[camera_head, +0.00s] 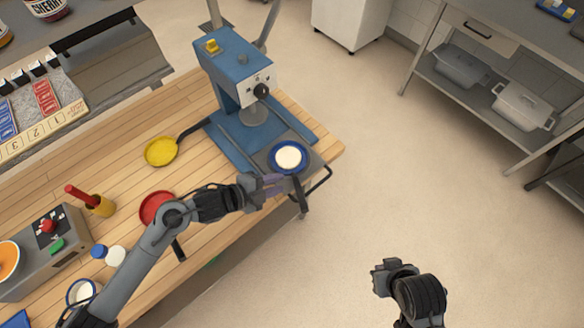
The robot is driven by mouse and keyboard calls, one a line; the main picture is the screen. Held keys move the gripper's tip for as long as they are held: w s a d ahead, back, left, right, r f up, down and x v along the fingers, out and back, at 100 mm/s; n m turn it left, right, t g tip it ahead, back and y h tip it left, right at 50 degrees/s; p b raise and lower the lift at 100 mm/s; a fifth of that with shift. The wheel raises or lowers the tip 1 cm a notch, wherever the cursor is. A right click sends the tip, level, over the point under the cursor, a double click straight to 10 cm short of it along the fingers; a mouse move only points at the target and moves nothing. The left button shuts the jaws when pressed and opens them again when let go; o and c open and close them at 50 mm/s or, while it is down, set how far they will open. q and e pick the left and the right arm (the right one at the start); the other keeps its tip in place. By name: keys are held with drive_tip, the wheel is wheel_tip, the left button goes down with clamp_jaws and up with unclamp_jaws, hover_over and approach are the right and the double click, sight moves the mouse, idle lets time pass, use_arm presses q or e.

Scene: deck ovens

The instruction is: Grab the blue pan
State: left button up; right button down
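The blue pan (274,157) sits on the plate at the foot of the blue machine, with a round cream-coloured content inside its blue rim. Its dark handle (301,196) points down toward the table's front right edge. My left gripper (277,184) reaches in from the left, just below the pan and left of the handle. Its fingers look parted, with nothing seen between them. My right gripper (383,275) is over the floor at the lower right, away from the table; its fingers cannot be made out clearly.
The blue machine (232,75) stands behind the pan. A yellow pan (161,151) and a red pan (155,206) lie to the left on the wooden table (110,180). A dark rail (320,184) runs at the table's right corner. Open floor lies to the right.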

sight(294, 175)
use_arm(q)
drive_tip(key=shift+x, duration=3.05)
drive_tip(key=shift+s+f, duration=0.1)
clamp_jaws()
